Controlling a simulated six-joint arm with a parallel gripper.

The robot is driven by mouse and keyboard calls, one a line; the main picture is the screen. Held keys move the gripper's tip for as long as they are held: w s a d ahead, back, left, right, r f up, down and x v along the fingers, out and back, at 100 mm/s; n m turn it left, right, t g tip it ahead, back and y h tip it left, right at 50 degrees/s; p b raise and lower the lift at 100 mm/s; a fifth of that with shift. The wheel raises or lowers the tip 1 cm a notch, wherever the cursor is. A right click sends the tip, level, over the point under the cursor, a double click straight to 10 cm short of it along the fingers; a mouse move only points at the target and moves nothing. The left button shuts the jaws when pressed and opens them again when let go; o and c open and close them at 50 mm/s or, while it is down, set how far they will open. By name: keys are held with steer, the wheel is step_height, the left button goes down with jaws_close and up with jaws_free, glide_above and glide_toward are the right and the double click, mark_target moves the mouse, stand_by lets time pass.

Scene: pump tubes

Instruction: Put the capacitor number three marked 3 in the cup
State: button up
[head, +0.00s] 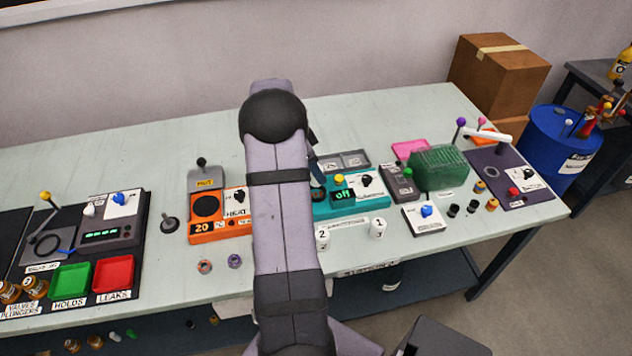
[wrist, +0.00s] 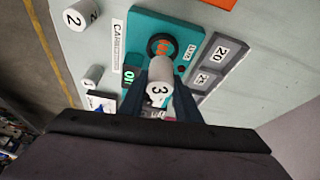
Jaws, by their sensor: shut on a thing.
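In the wrist view my gripper (wrist: 160,84) is shut on the white cylindrical capacitor 3 (wrist: 158,92), with its marked end facing the camera. The capacitor is over the teal device (wrist: 140,22), beside or above a dark round ring with orange inside (wrist: 160,45), which may be the cup; I cannot tell the height or any contact. The teal device also shows in the head view (head: 376,202), with a lit "off" display. My arm hides the capacitor and most of the gripper in the head view.
Capacitor 2 (wrist: 80,15) and capacitor 1 (wrist: 93,75) stand by a white label strip (wrist: 117,45); they also show at the table's front in the head view. A grey two-part tray (wrist: 207,65) lies beside the teal device. An orange heater (head: 222,228) stands left.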

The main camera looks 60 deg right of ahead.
mark_target(316, 182)
steer(key=shift+f+p, duration=0.6)
steer(key=shift+f, duration=1.95)
steer(key=shift+f+b, duration=0.25)
steer(key=shift+b, duration=0.05)
steer(key=o, duration=1.1)
steer(key=shift+r, duration=0.1)
steer(key=shift+r+p, duration=0.15)
steer(key=shift+p, duration=0.15)
steer(key=b+v, duration=0.2)
steer(key=v, duration=1)
steer(key=shift+b, duration=0.3)
